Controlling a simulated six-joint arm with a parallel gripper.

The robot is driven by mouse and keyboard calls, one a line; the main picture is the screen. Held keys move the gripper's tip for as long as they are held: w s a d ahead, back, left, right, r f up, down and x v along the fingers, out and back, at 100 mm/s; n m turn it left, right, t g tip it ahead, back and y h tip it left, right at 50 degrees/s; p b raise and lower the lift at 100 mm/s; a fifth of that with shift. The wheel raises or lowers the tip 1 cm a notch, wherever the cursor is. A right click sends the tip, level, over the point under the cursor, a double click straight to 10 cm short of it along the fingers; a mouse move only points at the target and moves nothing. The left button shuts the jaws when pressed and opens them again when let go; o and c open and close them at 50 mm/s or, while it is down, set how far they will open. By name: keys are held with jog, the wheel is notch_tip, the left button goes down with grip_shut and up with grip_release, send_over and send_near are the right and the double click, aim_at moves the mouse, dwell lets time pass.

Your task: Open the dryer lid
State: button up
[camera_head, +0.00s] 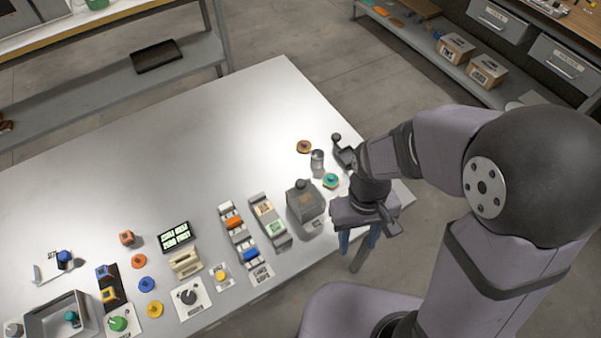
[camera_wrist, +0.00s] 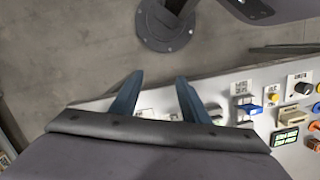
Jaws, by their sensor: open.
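A grey box with a round dark knob on top, which looks like the dryer (camera_head: 306,205), stands near the right end of the table. Its lid appears shut. My gripper (camera_head: 353,252) is to the right of the box, past the table's front edge, with its blue fingers pointing down. It is open and empty, apart from the box. The wrist view shows the two blue fingers (camera_wrist: 160,77) spread, over the floor and the table edge. I cannot make out the dryer in the wrist view.
The white table (camera_head: 200,130) has a wide clear area at the back.

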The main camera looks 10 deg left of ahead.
jog(key=p, duration=0.1)
send_near(300, 183)
jog(key=s+d+f, duration=0.5)
jog(key=s+f, duration=0.1)
jog(key=s, duration=0.2)
jog(key=w+a+r+m, duration=0.1)
jog(key=w+m, duration=0.1)
jog(key=w+a+r+m+t, duration=0.1)
jog(key=w+a+r+m, duration=0.1)
jog(key=w+a+r+m+t+y, duration=0.1)
jog(key=w+a+r+m, duration=0.1)
jog(key=w, duration=0.1)
jog(key=shift+w, duration=0.1)
jog(key=shift+r+m, duration=0.2)
jog(key=shift+m, duration=0.7)
jog(key=shift+s+d+m, duration=0.2)
jog(key=shift+s+m, duration=0.05)
jog(key=shift+m, duration=0.45)
jog(key=m, duration=0.2)
jog(key=shift+s+d+m, duration=0.1)
jog(key=shift+m, duration=0.2)
jog(key=shift+f, duration=0.15)
jog(key=shift+f+p, duration=1.05)
jog(key=shift+f, duration=2.5)
